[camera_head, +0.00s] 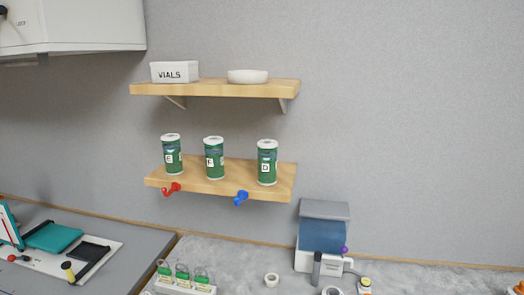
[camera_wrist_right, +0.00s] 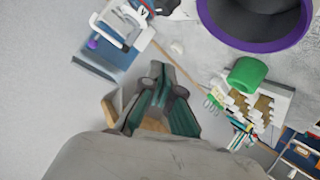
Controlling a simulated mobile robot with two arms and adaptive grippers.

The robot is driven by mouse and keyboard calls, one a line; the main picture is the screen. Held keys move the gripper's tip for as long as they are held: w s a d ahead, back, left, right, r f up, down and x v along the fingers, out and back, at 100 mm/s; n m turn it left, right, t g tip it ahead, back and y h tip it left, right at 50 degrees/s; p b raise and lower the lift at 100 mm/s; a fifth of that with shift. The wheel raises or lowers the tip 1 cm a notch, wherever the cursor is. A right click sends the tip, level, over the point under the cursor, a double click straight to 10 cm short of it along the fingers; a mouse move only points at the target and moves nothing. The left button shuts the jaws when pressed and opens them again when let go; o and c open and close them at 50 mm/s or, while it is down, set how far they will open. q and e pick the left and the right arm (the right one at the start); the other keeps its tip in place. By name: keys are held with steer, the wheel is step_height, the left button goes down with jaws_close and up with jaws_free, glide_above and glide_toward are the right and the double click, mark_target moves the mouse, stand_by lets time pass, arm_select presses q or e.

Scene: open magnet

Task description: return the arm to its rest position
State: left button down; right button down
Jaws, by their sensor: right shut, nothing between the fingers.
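My right gripper (camera_wrist_right: 163,85) shows in the right wrist view, its dark fingers together with nothing between them. It hangs in the air, apart from the things seen beyond it. Neither gripper shows in the head view, and my left gripper is in no frame. The wrist view is tilted, so the counter and wall appear slanted. A large grey part of my own arm fills the bottom of that view.
A lower shelf (camera_head: 218,184) holds three green cans and has a red and a blue knob on its edge. An upper shelf (camera_head: 215,90) holds a box and a bowl. A blue-grey machine (camera_head: 323,236) stands on the counter (camera_head: 235,257). A purple-rimmed round thing (camera_wrist_right: 255,45) shows in the wrist view.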

steer(key=s+d+f+m+g+h, duration=0.15)
steer(key=s+g, duration=0.25)
steer(key=s, duration=0.8)
steer(key=s+d+f+m+g, duration=0.1)
steer(key=s+f+m+g, duration=0.3)
steer(key=s, duration=0.8)
step_height(320, 180, down, 39)
steer(key=s+n+g+b, duration=0.2)
steer(key=b, duration=1.1)
steer(key=s+d+f+b, duration=0.1)
steer(key=s+f+b, duration=0.3)
steer(key=s+f, duration=0.4)
steer(key=s+d+f+g+b, duration=0.1)
steer(key=s+f+b, duration=0.4)
steer(key=f, duration=1.1)
steer(key=s, duration=0.2)
steer(key=shift+s+d+f, duration=0.2)
steer(key=shift+s+d, duration=0.15)
